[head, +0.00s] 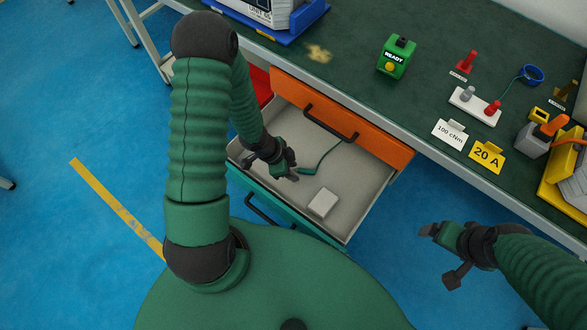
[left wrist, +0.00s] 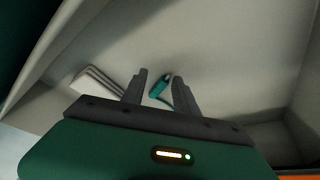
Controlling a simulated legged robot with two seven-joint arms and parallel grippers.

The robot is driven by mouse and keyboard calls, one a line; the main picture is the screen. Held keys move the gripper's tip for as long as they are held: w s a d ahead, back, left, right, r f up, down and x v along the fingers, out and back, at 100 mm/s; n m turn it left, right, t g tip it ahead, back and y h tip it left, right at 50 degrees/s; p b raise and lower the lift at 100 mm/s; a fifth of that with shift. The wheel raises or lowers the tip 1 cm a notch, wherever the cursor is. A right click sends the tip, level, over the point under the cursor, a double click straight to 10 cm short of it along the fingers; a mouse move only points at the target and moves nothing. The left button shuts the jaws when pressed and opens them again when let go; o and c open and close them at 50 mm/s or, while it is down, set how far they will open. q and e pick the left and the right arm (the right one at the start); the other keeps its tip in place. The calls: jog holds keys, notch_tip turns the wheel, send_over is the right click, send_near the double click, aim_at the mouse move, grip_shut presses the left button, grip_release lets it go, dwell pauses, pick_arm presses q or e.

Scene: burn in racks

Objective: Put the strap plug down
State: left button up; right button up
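The strap plug (left wrist: 160,86) is a small teal piece with a cord, inside the open grey drawer (head: 366,190). In the left wrist view it shows between and just beyond the fingertips of my left gripper (left wrist: 160,80), with gaps on both sides. The fingers are apart. In the head view my left gripper (head: 290,172) reaches down into the drawer, and the green cord (head: 322,158) runs from its fingertips to the back. Whether the plug touches the drawer floor is hard to tell. My right gripper (head: 428,230) hangs clear at the right; its finger opening is unclear.
A pale box (head: 323,203) lies in the drawer near the gripper. An orange drawer front (head: 375,140) stands behind it. The dark green bench (head: 350,25) above carries a READY unit (head: 396,58), a white socket block (head: 475,105) and cards. The drawer floor between has free room.

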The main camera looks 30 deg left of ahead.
pick_arm(q)
jog(key=a+r+n+y+p, duration=0.4)
jog(key=r+p, duration=0.3)
jog(key=r, duration=1.1)
jog(key=s+d+r+n, duration=0.4)
jog(key=d+r+n, duration=0.1)
jog(key=d+r, duration=0.3)
jog(key=shift+r+n+h, duration=0.3)
jog(key=shift+r+n, duration=0.1)
jog(key=shift+r, duration=0.3)
